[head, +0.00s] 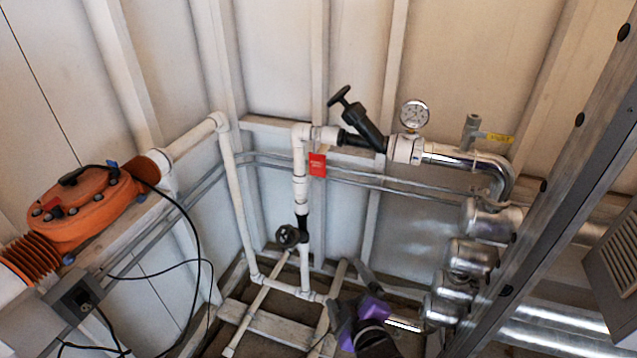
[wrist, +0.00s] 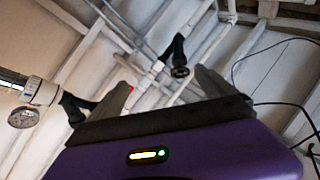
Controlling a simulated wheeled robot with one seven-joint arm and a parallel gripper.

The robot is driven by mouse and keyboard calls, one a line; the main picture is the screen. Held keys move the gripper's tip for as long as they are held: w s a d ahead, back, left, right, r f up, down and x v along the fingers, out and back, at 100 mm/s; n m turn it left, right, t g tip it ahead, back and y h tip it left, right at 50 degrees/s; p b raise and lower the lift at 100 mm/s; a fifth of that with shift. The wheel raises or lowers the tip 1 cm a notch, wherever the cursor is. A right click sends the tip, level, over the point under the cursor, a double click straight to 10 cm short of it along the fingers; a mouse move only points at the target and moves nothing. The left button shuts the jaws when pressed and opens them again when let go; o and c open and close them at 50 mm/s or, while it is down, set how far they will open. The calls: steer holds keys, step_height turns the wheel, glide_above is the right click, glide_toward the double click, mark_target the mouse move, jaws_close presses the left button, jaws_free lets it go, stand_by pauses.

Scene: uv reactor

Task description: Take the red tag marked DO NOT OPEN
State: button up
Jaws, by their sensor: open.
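In the wrist view a small patch of red (wrist: 131,88) shows beside the left finger; most of the tag is hidden there. My gripper (head: 350,284), with a purple body, is low in the head view, below the tag and apart from it. In the wrist view the two grey fingers of my gripper (wrist: 165,88) are spread wide, with nothing held between them.
A black-handled valve (head: 290,236) sits on the pipe below the tag. A pressure gauge (head: 415,115) and a shiny bent pipe (head: 470,160) are right of it. An orange pump housing (head: 85,205) with black cables is at left. A metal beam (head: 560,190) crosses the right side.

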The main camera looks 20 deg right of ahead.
steer(key=w+r+n+h+p, duration=0.1)
steer(key=w+r+n+h, duration=0.2)
steer(key=w+r, duration=1.95)
steer(key=x, duration=0.7)
steer(key=shift+w+a+p, duration=0.15)
steer(key=shift+w+p, duration=0.1)
steer(key=shift+p, duration=0.1)
steer(key=shift+f, duration=0.1)
steer(key=c, duration=1.8)
